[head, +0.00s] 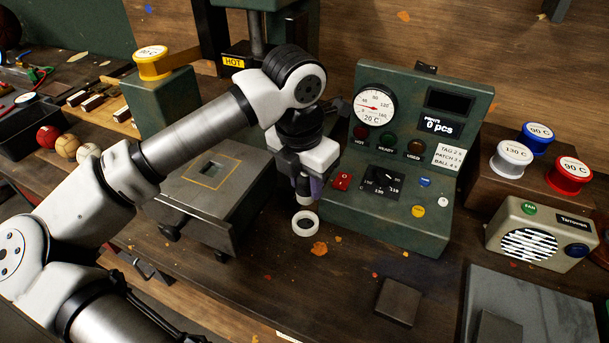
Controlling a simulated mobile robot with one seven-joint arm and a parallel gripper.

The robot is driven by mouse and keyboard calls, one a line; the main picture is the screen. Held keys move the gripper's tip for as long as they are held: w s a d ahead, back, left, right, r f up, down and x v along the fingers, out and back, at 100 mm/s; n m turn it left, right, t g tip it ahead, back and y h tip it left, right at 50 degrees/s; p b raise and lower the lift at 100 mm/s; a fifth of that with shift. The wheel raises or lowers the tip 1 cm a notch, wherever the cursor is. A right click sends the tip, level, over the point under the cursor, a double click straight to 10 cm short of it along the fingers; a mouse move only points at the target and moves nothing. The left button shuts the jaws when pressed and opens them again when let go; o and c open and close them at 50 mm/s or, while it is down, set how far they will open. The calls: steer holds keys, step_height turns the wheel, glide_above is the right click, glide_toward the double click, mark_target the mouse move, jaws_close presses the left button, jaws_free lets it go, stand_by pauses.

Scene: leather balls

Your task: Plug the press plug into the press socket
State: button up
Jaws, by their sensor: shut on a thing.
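My gripper (304,190) points down in front of the green control console, left of its lower face. It is shut on a small pale piece (303,199), which I take to be the press plug; the fingers hide most of it. A white ring (305,223) with a dark centre sits just below the gripper on the bench; I cannot tell whether they touch. I cannot make out the press socket for certain. The green press (255,30) with a yellow HOT label stands behind my arm, partly hidden.
The console (440,110) has a gauge, knob and buttons. A grey metal plate block (205,190) stands left of the gripper.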

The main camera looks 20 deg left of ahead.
mark_target(306, 201)
steer(key=shift+f+b, duration=1.2)
steer(key=shift+f, duration=1.55)
steer(key=shift+f+b, duration=1.4)
steer(key=shift+b, duration=0.95)
steer(key=o, duration=1)
steer(key=r, duration=0.4)
steer(key=s+r, duration=0.1)
steer(key=r, duration=0.8)
steer(key=shift+s+a+r+b, duration=0.2)
steer(key=shift+s+r+b, duration=0.1)
steer(key=shift+r, duration=0.1)
steer(key=shift+s+f, duration=0.1)
